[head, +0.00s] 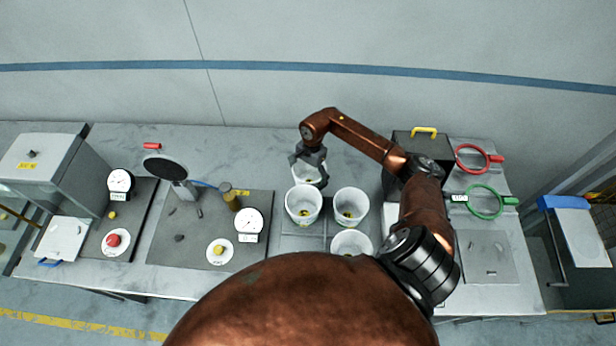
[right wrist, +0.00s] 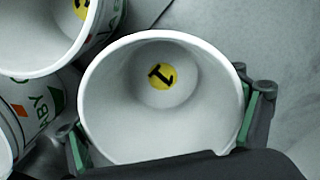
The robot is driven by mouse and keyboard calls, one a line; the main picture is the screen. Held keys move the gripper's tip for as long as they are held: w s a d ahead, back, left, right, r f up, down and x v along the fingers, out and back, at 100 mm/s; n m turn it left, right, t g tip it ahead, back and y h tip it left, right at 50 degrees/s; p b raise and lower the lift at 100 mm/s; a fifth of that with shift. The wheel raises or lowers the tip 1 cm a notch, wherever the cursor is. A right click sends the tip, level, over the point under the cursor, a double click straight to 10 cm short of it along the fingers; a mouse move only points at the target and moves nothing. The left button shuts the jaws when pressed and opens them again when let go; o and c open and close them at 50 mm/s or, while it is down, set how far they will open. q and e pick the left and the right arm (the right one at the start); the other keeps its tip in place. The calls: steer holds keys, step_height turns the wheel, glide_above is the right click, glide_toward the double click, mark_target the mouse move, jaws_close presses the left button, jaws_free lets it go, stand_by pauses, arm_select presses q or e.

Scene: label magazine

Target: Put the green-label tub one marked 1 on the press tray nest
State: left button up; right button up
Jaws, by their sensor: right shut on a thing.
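My right gripper (head: 311,158) is shut on a white tub (head: 308,176), the rear left one of a cluster of tubs. In the right wrist view this tub (right wrist: 125,100) has a yellow disc with a black 1 on its inside bottom, and green-padded fingers grip it from both sides. Its outer label is hidden. A neighbouring tub (right wrist: 25,110) shows green and orange label print. A pale square tray (head: 62,240) with a blue handle lies at the far left, below a grey box-like machine (head: 45,165); I cannot tell if it is the press tray. My left gripper is out of view.
Three other white tubs stand close in front of the held one: front left (head: 303,204), right (head: 351,206) and front (head: 351,243). A dark panel with a gauge (head: 249,223) and round black plate (head: 165,167) is left. A black box (head: 405,150) stands right.

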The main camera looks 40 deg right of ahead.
steer(key=shift+f, duration=0.15)
steer(key=o, duration=1)
steer(key=shift+c, duration=0.2)
